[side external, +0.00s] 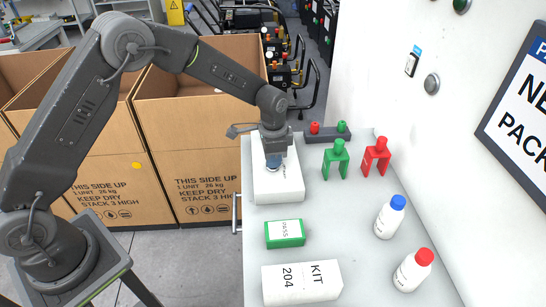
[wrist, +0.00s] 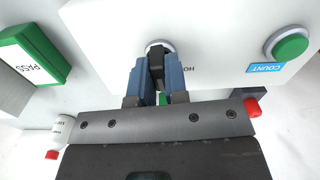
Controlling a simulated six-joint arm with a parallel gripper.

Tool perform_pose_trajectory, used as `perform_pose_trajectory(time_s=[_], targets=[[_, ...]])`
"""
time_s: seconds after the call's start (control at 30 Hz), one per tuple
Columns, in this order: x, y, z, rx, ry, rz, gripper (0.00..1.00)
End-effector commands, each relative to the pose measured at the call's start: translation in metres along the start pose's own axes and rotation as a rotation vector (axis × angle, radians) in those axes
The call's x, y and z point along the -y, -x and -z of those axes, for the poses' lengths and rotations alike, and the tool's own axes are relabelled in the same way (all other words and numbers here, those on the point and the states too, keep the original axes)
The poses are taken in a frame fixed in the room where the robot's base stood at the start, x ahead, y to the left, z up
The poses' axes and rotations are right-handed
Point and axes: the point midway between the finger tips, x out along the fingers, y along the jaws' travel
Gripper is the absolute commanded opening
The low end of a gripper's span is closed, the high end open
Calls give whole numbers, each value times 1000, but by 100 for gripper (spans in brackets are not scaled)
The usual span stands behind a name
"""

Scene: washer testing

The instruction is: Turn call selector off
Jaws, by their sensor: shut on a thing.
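A white control box (side external: 280,190) lies on the grey table; its face also fills the top of the wrist view (wrist: 220,30). A black selector knob (wrist: 156,62) with a pale ring sits on this face. My gripper (wrist: 156,78) is shut on the knob, one blue finger on each side. The fingers hide much of the knob, so its exact angle is hard to tell. A label beside it is partly covered and I cannot read it whole. In the side view my gripper (side external: 274,162) points down at the far part of the box and hides the knob.
A green button (wrist: 290,45) with a blue COUNT label is right of the knob. Green (side external: 336,158) and red (side external: 376,156) forked pieces stand right of the box. A green box (side external: 285,233), a KIT box (side external: 301,283) and bottles (side external: 390,218) stand nearer the camera.

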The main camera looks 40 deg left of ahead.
Motion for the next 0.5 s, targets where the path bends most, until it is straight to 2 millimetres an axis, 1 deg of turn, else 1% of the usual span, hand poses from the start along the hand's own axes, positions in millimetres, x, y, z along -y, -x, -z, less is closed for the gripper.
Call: perform_pose_trajectory(time_s=[0.2,0.5], targets=[[0,0,0,0,-67,1,0],[0,0,0,-1,-89,1,0]])
